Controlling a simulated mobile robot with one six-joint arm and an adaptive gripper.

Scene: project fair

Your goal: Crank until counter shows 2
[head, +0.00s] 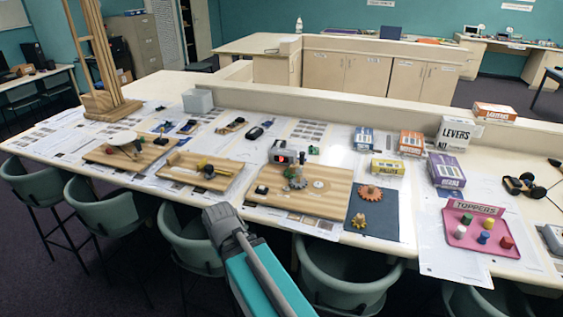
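A grey counter box (283,150) with a small red display stands at the back of a wooden board (335,203) in the middle of the table. The digit is too small to read. A grey toothed gear (297,183) sits on the board in front of the box, with small dark parts above it. A pale disc (320,184) lies to its right and a small black block (262,189) to its left. I cannot make out which part is the crank handle. My arm reaches up from the bottom edge, ending in a grey joint short of the table; no gripper fingers show.
Orange (369,193) and yellow (359,221) gears lie on a dark mat (385,222) to the right. Two more wooden boards (128,150) (200,170) lie left. Boxes and a pink tray (463,242) stand right. Green chairs (350,270) line the front edge.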

